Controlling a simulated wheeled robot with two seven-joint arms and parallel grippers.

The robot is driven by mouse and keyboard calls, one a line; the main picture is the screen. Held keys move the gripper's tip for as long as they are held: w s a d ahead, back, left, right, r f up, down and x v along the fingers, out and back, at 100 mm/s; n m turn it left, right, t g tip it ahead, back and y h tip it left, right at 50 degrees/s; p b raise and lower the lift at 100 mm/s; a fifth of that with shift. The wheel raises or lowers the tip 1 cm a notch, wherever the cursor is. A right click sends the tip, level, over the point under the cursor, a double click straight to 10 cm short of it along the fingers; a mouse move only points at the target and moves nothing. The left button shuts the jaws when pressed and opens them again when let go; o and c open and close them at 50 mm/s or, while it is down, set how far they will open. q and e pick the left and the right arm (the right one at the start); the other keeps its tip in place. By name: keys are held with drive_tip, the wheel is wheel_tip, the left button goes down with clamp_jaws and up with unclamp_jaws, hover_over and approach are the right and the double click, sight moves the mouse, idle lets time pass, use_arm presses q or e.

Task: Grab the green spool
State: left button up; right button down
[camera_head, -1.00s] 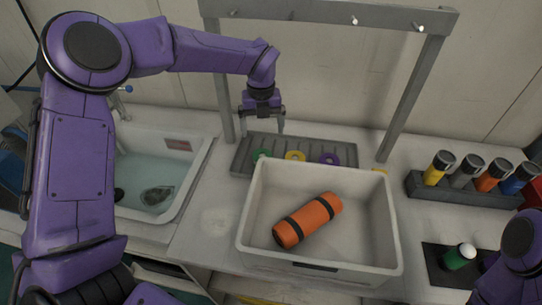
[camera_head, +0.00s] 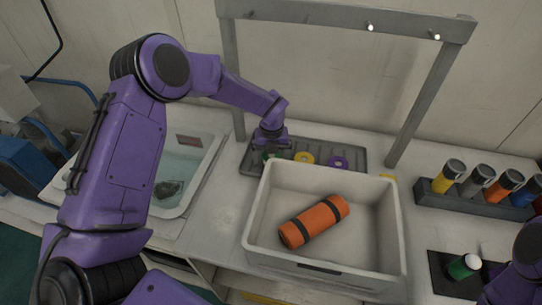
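The green spool (camera_head: 268,155) lies at the left end of the grey ribbed tray (camera_head: 360,155) behind the white bin. Only a small green part of it shows, below my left gripper. My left gripper (camera_head: 268,149) points down right at the green spool, and its fingertips are mostly hidden, so I cannot tell whether they are closed on it. A yellow spool (camera_head: 303,158) and a purple spool (camera_head: 338,162) lie to the right in the same tray. My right arm shows at the lower right edge; its fingers cannot be made out clearly.
The white bin (camera_head: 262,205) holds an orange roll (camera_head: 315,221) with black straps, close in front of the tray. A grey frame (camera_head: 408,100) with pegs rises behind. A sink (camera_head: 205,165) is left. A bottle rack (camera_head: 440,201) and a green bottle (camera_head: 462,267) are right.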

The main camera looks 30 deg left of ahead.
use_arm(q)
drive_tip(key=c, duration=1.1)
